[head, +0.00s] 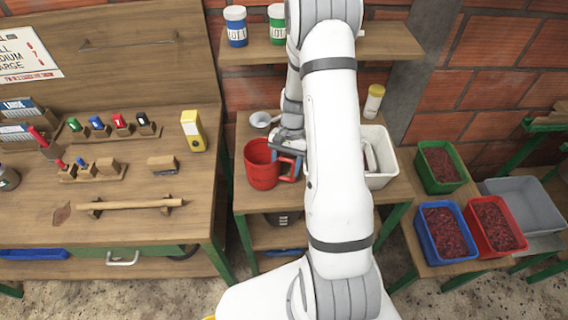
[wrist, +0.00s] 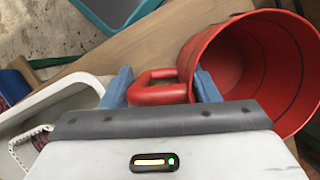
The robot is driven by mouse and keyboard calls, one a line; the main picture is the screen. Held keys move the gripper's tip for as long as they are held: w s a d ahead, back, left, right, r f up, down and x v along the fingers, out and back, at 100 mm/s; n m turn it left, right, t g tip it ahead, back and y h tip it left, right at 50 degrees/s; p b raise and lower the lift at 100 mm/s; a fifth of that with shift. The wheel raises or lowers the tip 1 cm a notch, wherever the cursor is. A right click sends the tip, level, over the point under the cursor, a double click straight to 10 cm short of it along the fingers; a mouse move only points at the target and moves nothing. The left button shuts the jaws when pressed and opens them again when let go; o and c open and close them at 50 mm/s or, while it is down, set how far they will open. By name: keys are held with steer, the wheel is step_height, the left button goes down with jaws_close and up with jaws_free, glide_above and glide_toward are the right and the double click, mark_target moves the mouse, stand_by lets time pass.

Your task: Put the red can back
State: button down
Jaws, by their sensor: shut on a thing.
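The red can (head: 261,166) is a wide, open-topped red vessel with a side handle. In the head view it is upright at the left of the small middle table (head: 243,205). My gripper (head: 290,164) is at the can's right side, shut on its handle. In the wrist view the can (wrist: 250,65) is at the upper right and looks empty inside. Its handle (wrist: 158,88) lies between the blue fingers of my gripper (wrist: 163,90). I cannot tell whether the can's bottom touches the table.
A white bin (head: 382,165) stands right of the can, partly behind my arm. A metal ladle or cup (head: 262,119) lies behind the can. A shelf (head: 260,51) with a blue-labelled jar (head: 236,27) and a green one (head: 276,24) is above. Berry crates (head: 440,167) stand farther right.

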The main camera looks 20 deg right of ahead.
steer(key=shift+s, duration=0.1)
steer(key=shift+f, duration=0.2)
steer(key=c, duration=0.8)
jaws_free()
steer(key=shift+r, duration=0.15)
steer(key=b+v, duration=0.2)
steer(key=v, duration=1)
steer(key=s+a+r+n+t+h, duration=0.1)
steer(key=s+a+r+n+t, duration=0.1)
steer(key=s+a+r, duration=0.3)
steer(key=s+a+r+n+t+h, duration=0.1)
steer(key=s+r+n, duration=0.15)
steer(key=r, duration=0.45)
steer(key=s+a+r+n+t, duration=0.2)
steer(key=s, duration=0.4)
steer(key=s+a+r+n+t, duration=0.1)
steer(key=s+a+r+n, duration=0.1)
steer(key=s, duration=0.4)
steer(key=shift+a+t+h, duration=0.4)
